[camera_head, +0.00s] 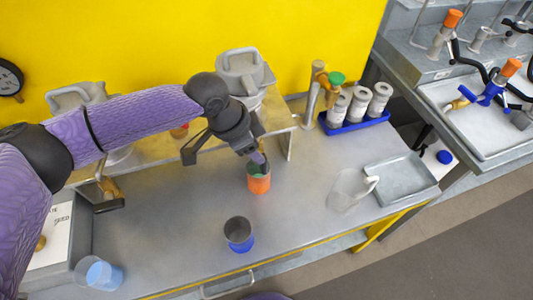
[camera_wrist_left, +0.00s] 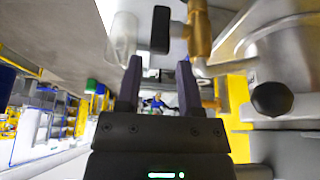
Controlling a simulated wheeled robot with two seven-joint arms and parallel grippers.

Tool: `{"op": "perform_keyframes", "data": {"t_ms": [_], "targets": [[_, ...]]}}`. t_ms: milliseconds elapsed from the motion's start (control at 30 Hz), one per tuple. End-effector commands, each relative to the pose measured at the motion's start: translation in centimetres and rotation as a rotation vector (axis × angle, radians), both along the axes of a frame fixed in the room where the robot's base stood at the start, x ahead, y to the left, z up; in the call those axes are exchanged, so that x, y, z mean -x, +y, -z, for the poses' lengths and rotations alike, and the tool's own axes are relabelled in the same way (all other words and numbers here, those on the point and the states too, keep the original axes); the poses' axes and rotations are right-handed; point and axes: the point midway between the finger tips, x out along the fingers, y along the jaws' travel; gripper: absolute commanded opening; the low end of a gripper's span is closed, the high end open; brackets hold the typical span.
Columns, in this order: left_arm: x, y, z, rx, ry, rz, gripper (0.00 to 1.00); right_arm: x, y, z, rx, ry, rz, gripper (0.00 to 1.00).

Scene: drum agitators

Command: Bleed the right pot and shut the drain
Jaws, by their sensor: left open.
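The right pot (camera_head: 243,75) is a grey lidded vessel on the shelf by the yellow wall. My arm partly covers it, and its drain is hidden in the head view. In the left wrist view, a brass valve (camera_wrist_left: 199,35) with a black lever (camera_wrist_left: 160,30) is just beyond my open fingers, beside a clear cup-like piece (camera_wrist_left: 122,38). My left gripper (camera_head: 258,156) is open and empty in front of the shelf, and it also shows in the left wrist view (camera_wrist_left: 158,82). My right gripper is not in view.
A blue-based cup (camera_head: 239,240), clear jug (camera_head: 345,190) and metal tray (camera_head: 402,182) stand on the bench. A blue rack (camera_head: 355,127) holds three white jars. A left pot (camera_head: 75,97) stands on the shelf.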

Motion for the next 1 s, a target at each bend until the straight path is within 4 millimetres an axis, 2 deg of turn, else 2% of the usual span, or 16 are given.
{"op": "perform_keyframes", "data": {"t_ms": [33,100,233,367,600,800,833,1000], "targets": [[-0.1,-0.5,1.6,0.0,0.003,0.001,0.47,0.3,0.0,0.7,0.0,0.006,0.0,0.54],[-0.3,-1.1,3.2,0.0,0.003,0.0,0.47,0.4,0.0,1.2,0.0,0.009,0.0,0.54],[-0.6,-2.0,5.3,0.0,0.001,0.0,0.47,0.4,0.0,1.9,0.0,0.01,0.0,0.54],[-0.8,-2.4,6.1,0.0,0.0,0.0,0.47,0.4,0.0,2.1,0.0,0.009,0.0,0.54],[-0.8,-2.4,6.1,0.002,-0.001,0.0,0.47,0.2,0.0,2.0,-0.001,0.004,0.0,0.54],[-0.8,-2.4,6.1,0.002,-0.001,0.0,0.05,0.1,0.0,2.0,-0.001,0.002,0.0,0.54],[-0.8,-2.4,6.1,0.002,-0.001,0.0,0.0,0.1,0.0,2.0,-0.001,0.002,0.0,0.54],[-0.8,-2.4,6.1,0.001,-0.001,0.0,0.0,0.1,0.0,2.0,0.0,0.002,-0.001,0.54]]}}
